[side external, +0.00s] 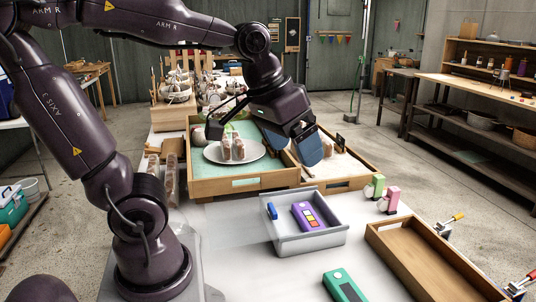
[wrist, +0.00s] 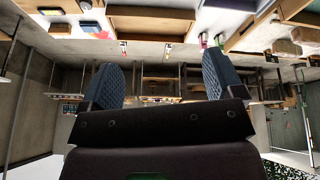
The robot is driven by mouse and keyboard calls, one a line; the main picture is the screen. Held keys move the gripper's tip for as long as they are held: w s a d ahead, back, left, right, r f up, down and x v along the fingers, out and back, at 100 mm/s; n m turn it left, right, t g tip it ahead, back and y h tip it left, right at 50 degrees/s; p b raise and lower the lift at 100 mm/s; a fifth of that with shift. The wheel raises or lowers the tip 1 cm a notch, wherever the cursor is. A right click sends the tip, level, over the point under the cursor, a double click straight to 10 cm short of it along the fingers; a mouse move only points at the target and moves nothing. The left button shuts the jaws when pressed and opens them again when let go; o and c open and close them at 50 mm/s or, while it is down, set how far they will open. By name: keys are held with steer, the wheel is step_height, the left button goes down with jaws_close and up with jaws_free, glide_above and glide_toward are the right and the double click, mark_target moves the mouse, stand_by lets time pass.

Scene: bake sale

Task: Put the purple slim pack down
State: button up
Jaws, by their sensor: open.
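The purple slim pack (side external: 308,215), with yellow and orange squares on its face, lies flat inside the open grey bin (side external: 313,240) in the side external view. My gripper (side external: 294,146) is above and behind the bin, over the wooden trays, apart from the pack. Its blue pads are spread with nothing between them. In the wrist view my gripper (wrist: 160,84) also shows wide apart and empty, facing out across the room. I cannot make out the pack clearly in the wrist view.
A wooden tray (side external: 236,184) holding a plate (side external: 213,152) stands behind the bin. An empty wooden tray (side external: 427,262) is at right. A green pack (side external: 343,285) lies in front, and a pink pack (side external: 390,199) stands right of the bin. Some white tabletop around the bin is clear.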

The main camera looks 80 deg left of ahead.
steer(key=s+m, duration=0.1)
steer(key=s+d+m, duration=0.1)
steer(key=s, duration=0.1)
steer(key=s+d+m+t, duration=0.1)
steer(key=shift+s+d+f, duration=0.15)
steer(key=shift+s+f, duration=0.15)
steer(key=shift+s, duration=0.1)
stand_by(0.7)
